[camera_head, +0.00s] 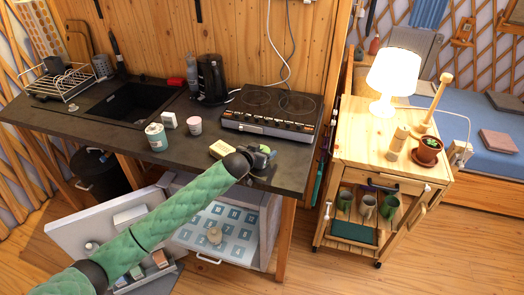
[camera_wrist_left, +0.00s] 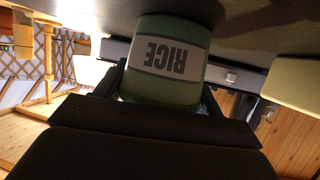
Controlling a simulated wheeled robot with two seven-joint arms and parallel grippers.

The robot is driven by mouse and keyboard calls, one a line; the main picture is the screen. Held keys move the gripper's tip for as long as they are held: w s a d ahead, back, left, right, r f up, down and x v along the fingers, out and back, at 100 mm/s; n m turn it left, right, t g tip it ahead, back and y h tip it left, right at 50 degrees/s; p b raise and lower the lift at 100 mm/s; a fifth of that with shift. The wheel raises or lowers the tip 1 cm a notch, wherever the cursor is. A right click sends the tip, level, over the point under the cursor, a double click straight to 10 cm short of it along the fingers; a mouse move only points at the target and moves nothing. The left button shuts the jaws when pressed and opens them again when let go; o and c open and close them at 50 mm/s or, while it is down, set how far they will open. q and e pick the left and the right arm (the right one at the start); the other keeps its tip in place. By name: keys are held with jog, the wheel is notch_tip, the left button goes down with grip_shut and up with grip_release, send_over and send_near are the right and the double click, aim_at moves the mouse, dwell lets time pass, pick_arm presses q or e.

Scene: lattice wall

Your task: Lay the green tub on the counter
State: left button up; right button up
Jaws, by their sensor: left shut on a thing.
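The green tub (camera_wrist_left: 165,60), with a pale band reading RICE, fills the middle of the left wrist view. The word is upside down there, and so is the counter (camera_wrist_left: 245,25), along the top. My left gripper (camera_wrist_left: 165,105) is shut around the tub's side. The tub looks upright with its base at the counter; I cannot tell whether it touches. In the head view my left gripper (camera_head: 263,157) is over the front right part of the dark counter (camera_head: 120,125), and hides most or all of the tub. My right gripper is not in view.
A yellow block (camera_head: 221,149) lies just left of the gripper. The hob (camera_head: 270,112) is behind it. The counter's right end is close by.

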pick_arm(q)
jog(key=o, duration=1.1)
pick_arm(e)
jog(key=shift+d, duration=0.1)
pick_arm(q)
jog(key=shift+s+r, duration=0.1)
jog(key=shift+s+a, duration=0.25)
jog(key=shift+s, duration=0.05)
jog(key=b+v, duration=0.3)
jog(key=v, duration=0.6)
jog(key=shift+s+a+r, duration=0.2)
jog(key=shift+s, duration=0.1)
jog(key=shift+s+a+r+b, duration=0.3)
jog(key=shift+s+r, duration=0.1)
jog(key=shift+s, duration=0.1)
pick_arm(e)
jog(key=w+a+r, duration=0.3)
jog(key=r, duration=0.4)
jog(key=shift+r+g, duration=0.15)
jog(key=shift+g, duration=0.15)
